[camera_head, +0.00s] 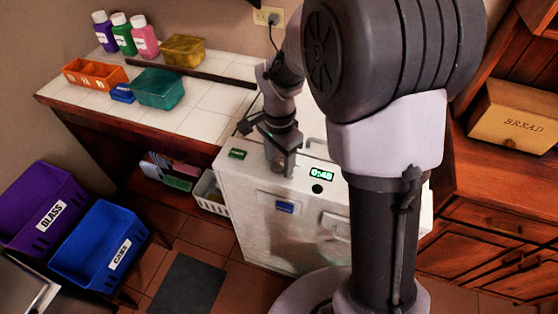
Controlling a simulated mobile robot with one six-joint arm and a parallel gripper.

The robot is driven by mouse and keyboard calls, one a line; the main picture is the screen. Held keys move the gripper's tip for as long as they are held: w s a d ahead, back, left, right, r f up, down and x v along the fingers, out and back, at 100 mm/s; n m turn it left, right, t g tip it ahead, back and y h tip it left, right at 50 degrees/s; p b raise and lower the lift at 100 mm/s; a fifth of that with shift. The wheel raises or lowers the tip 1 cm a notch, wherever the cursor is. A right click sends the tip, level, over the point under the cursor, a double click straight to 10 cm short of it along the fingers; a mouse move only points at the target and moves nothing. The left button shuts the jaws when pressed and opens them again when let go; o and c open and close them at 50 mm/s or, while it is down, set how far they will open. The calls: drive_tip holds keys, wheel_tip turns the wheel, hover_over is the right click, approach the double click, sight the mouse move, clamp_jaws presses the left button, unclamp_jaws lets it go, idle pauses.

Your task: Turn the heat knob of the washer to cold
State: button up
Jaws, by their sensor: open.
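The washer (290,238) is a white box-shaped machine in the middle of the picture. On its top front edge are a green-lit display (321,175) reading about 0:48, a small dark round part (317,189) just below it, and a small green panel (237,154) at the left. A blue piece (285,207) sits on its front. My gripper (281,172) points down at the top front edge, left of the display. It is open; its fingertips are small here. I cannot tell which part is the heat knob; it may be hidden behind my gripper.
A white tiled counter (205,105) at the back left holds bottles (122,35) and baskets (160,88). Purple (40,205) and blue bins (98,245) stand at the left. A wooden cabinet with a bread box (513,115) is at the right. My arm covers the washer's right side.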

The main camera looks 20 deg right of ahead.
drive_tip(key=shift+c, duration=0.4)
clamp_jaws()
drive_tip(key=shift+r, duration=0.1)
drive_tip(key=n+p, duration=0.3)
drive_tip(key=n, duration=0.2)
drive_tip(key=shift+r+n, duration=0.1)
drive_tip(key=shift+n, duration=0.3)
drive_tip(key=n+p, duration=0.3)
drive_tip(key=n, duration=0.3)
drive_tip(key=n+p, duration=0.2)
drive_tip(key=n, duration=0.4)
drive_tip(key=shift+n+p, duration=0.4)
drive_tip(key=n+p, duration=0.2)
drive_tip(key=n, duration=0.3)
drive_tip(key=shift+n, duration=0.3)
